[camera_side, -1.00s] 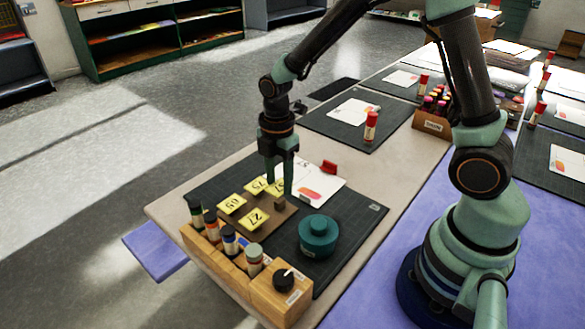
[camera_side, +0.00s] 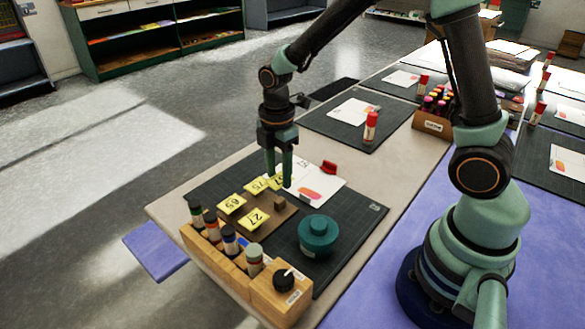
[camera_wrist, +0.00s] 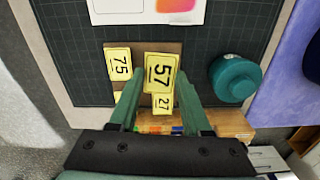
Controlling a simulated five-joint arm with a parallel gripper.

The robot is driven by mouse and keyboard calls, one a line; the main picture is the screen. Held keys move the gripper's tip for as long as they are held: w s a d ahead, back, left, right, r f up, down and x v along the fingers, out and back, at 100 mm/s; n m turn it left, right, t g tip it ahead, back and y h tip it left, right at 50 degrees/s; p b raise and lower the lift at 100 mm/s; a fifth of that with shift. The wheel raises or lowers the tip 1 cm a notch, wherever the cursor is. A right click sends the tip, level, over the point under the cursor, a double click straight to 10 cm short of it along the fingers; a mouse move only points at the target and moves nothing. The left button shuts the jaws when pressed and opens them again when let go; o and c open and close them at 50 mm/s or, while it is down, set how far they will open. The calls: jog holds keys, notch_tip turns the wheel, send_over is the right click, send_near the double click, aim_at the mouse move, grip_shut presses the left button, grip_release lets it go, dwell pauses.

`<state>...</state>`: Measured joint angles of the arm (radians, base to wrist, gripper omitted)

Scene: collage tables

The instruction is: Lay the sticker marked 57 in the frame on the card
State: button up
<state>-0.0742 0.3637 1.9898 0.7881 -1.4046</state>
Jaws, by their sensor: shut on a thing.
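The yellow sticker marked 57 (camera_wrist: 160,73) is between the fingertips of my gripper (camera_side: 279,180), which is shut on it. In the wrist view it looks larger than the other stickers and covers part of the sticker marked 27 (camera_wrist: 163,104). The brown board (camera_side: 266,229) lies below, bearing stickers marked 75 (camera_side: 257,185), 65 (camera_side: 232,204) and 27. The white card (camera_side: 327,184) lies behind the board, with a pink-orange picture. In the wrist view, a faint outline shows on the card (camera_wrist: 180,8); my fingers partly hide the card in the side view.
A teal round pot (camera_side: 318,234) stands to the right. A red object (camera_side: 329,167) is at the card's far edge. A wooden rack (camera_side: 207,246) of several bottles lines the front. The dark mat (camera_side: 350,222) is clear at right.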

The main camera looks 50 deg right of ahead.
jog(key=w+d+m, duration=0.2)
jog(key=d+m, duration=0.1)
jog(key=m, duration=0.2)
jog(key=w+d+m, duration=0.2)
jog(key=d+m, duration=0.2)
jog(key=m, duration=0.1)
jog(key=w+d+f+m, duration=0.1)
jog(key=w+d+m, duration=0.1)
jog(key=m, duration=0.4)
jog(key=shift+w+d, duration=0.15)
jog(key=shift+d, duration=0.65)
jog(key=shift+w+d+f+m, duration=0.15)
jog(key=shift+d+m, duration=0.15)
jog(key=shift+m, duration=0.2)
jog(key=shift+f, duration=2.3)
jog(key=shift+f, duration=0.85)
jog(key=o, duration=1)
